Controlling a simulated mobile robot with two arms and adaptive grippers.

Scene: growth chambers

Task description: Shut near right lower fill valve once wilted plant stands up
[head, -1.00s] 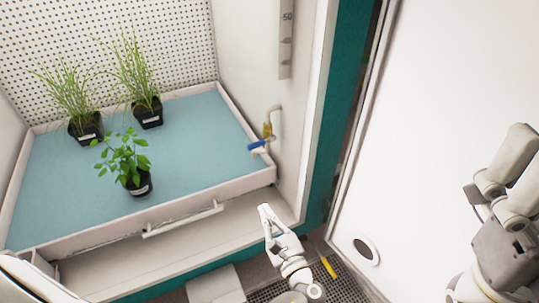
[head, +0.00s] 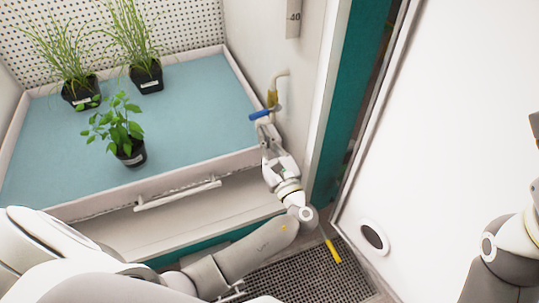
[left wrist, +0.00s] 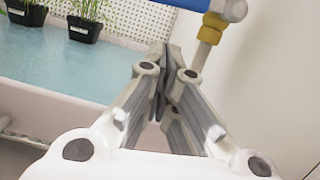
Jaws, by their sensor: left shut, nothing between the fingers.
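The fill valve has a blue handle (head: 262,114) and a brass body (head: 272,97) on a pipe at the right chamber wall, above the tray corner. The handle lies roughly crosswise to the pipe. My left gripper (head: 264,130) is shut and empty just below the handle; I cannot tell whether it touches. In the left wrist view its closed fingers (left wrist: 165,55) point up, with the blue handle (left wrist: 175,3) and brass fitting (left wrist: 214,27) beyond. The leafy plant (head: 118,128) in a black pot stands upright, leaves spread. My right gripper is out of view.
Two grassy plants (head: 62,62) (head: 138,38) stand at the back of the blue-floored tray (head: 195,115). A white handle bar (head: 178,194) runs along its front.

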